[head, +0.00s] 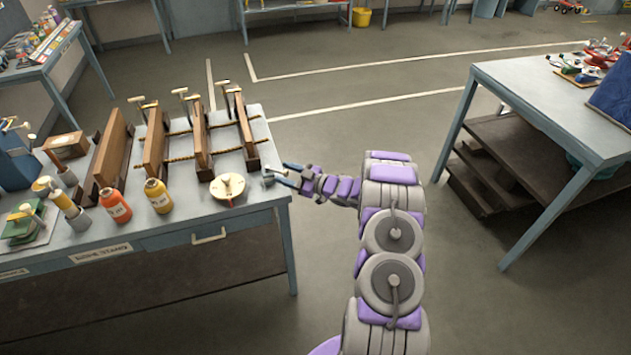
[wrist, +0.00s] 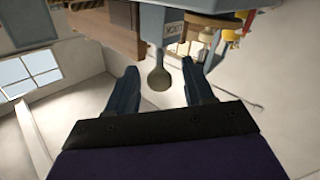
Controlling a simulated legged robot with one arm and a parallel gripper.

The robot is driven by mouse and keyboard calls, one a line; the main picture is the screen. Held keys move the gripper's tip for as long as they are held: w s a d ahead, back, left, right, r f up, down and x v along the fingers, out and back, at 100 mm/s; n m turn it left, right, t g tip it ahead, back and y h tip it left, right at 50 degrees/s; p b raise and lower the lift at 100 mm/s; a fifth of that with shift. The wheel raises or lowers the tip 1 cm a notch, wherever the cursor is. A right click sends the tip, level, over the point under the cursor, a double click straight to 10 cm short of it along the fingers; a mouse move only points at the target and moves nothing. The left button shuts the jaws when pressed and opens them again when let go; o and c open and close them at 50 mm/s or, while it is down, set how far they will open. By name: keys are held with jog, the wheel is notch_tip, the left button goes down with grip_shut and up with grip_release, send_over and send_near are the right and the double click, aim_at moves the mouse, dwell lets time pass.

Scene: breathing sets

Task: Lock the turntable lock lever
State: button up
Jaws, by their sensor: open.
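The turntable lock lever shows in the wrist view as a dull grey-brown lever (wrist: 159,78) with a rounded end. My gripper (wrist: 159,66) is open, with one dark finger on each side of the lever's end. I see gaps on both sides, so the fingers do not appear to touch it. In the head view my gripper (head: 284,174) is at the right edge of the workbench. The lever is small there, and its angle is hard to tell. A round cream turntable (head: 228,186) sits just left of it.
The workbench (head: 190,218) holds wooden frames (head: 200,140), an orange bottle (head: 115,204) and a yellow bottle (head: 158,195) left of my gripper. A second table (head: 560,90) stands at the right.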

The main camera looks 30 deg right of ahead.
jog(key=p+v, duration=0.1)
jog(key=v, duration=1.4)
jog(key=shift+d+f, duration=0.1)
jog(key=shift+d, duration=0.05)
jog(key=shift+c, duration=0.2)
